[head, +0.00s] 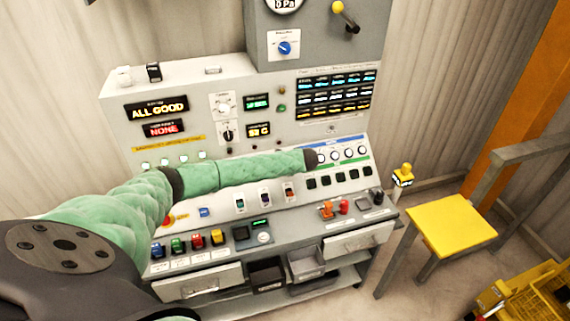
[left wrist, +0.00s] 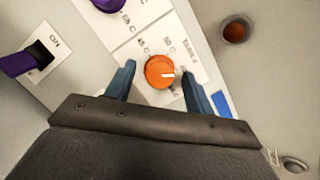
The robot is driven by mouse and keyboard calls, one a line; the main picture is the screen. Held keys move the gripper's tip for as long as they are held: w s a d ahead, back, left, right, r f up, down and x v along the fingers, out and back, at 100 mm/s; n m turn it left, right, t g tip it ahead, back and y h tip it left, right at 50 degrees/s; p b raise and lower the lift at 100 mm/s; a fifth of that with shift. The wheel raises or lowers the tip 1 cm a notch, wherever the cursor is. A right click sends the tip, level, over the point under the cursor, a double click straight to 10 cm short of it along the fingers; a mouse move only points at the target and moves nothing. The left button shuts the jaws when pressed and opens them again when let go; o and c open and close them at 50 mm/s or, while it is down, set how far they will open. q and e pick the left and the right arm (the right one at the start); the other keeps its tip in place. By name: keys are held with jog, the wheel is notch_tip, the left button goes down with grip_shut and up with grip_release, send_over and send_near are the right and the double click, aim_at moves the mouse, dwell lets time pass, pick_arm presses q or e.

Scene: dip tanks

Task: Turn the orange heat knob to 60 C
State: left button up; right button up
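The orange heat knob (left wrist: 160,72) is round, with a white pointer mark facing right in the left wrist view. It sits on a white label plate with small temperature marks that are too blurred to read surely. My left gripper (left wrist: 157,70) is open, with one blue finger on each side of the knob. A gap shows between the knob and the left finger; the right finger is very close to it, and I cannot tell whether it touches. In the head view my left arm crosses the console and hides the knob and gripper. My right gripper is not in view.
A purple knob (left wrist: 108,3) sits above the orange one, and a purple switch (left wrist: 22,62) marked ON is to the left. A dark reddish round part (left wrist: 236,31) is at right. The console (head: 120,95) carries displays and buttons; a yellow stool (head: 450,226) stands right of it.

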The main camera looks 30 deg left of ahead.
pick_arm(q)
jog(key=shift+d, duration=0.1)
jog(key=shift+s+d+r+b, duration=0.15)
jog(key=shift+d+r+b, duration=0.05)
jog(key=shift+b, duration=0.15)
jog(key=b+v, duration=0.3)
jog(key=v, duration=0.4)
